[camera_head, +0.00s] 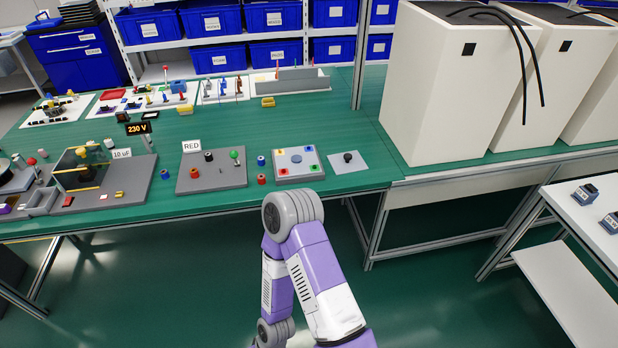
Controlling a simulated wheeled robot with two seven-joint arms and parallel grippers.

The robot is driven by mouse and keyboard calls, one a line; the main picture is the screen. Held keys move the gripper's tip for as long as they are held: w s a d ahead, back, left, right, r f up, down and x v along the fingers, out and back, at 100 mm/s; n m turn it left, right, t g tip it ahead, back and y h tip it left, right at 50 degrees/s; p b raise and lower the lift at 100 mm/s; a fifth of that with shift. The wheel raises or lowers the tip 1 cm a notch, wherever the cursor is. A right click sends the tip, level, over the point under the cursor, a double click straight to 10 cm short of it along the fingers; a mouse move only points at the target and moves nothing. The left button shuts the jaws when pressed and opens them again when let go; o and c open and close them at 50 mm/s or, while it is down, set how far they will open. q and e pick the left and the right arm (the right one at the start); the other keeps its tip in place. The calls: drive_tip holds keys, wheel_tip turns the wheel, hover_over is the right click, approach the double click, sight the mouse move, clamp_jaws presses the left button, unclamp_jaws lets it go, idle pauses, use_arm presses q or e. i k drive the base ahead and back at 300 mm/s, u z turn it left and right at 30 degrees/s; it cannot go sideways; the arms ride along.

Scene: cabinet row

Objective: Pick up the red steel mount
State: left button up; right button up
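I cannot pick out a clear red steel mount in the head view. Several small red pieces show on the green table. A short red cylinder (262,179) stands beside the grey board with the RED sign (191,146). A flat red piece (112,93) lies on a white panel at the back left. A red-topped post (166,69) rises behind the same area. One of my purple and white arms (310,270) reaches up from the bottom middle, with a grey round joint in front of the table edge. Neither gripper is in view.
The green table (330,120) holds several boards, including a grey board with coloured corners (297,162) and a 230 V display (138,128). Tall white cabinets (450,90) stand right. A white side table (590,215) is lower right. Blue bins (212,22) line the back shelves.

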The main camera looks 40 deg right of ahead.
sight(261, 178)
drive_tip(key=z, duration=1.15)
drive_tip(key=i, duration=0.3)
drive_tip(key=u, duration=0.05)
